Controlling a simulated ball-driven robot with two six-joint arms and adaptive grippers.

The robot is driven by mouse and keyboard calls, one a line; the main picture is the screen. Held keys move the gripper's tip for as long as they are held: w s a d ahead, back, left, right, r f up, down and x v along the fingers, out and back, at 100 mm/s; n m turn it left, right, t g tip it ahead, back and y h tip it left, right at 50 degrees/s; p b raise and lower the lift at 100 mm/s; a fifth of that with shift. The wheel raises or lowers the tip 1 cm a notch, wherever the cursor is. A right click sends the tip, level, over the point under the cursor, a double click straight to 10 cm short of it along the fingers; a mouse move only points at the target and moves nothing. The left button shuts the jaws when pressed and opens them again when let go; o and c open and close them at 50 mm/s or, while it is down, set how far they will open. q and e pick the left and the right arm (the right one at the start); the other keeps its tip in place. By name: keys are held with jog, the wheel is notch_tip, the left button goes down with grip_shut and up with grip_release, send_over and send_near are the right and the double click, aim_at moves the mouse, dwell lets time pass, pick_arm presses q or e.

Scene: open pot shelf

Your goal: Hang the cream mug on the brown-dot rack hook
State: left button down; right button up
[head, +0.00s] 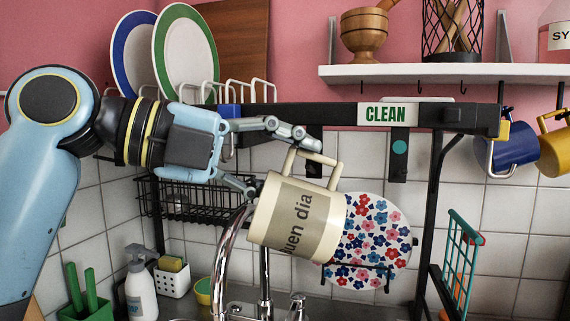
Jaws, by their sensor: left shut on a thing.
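The exact contact is partly hidden. The dark rack (345,115) with a "CLEAN" sign runs behind and above the mug. A teal dot (399,147) shows on a plate below the sign. I cannot make out a brown-dot hook. My right gripper is not in view.
A floral plate (375,240) stands close behind the mug. A chrome faucet (228,245) rises just left of it. A blue mug (510,148) and a yellow mug (555,150) hang at right. A white shelf (440,73) is above. Plates (185,50) stand upper left.

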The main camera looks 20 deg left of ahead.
aim_at(309, 171)
pick_arm(q)
jog(key=shift+w+f+b, duration=0.2)
jog(key=shift+w+b, duration=0.2)
jog(key=shift+w, duration=0.85)
jog(key=shift+w+f, duration=0.1)
jog(key=shift+w+f+b, duration=0.15)
jog(key=shift+w+b, duration=0.05)
jog(key=shift+b, duration=0.25)
jog(key=shift+w+a+f+b, duration=0.1)
jog(key=shift+f+b, duration=0.05)
jog(key=shift+b, duration=0.15)
jog(key=c, duration=1.1)
grip_release()
jog(key=o, duration=0.4)
jog(key=shift+w+d, duration=0.2)
jog(key=shift+d, duration=0.05)
jog(key=shift+a, duration=0.1)
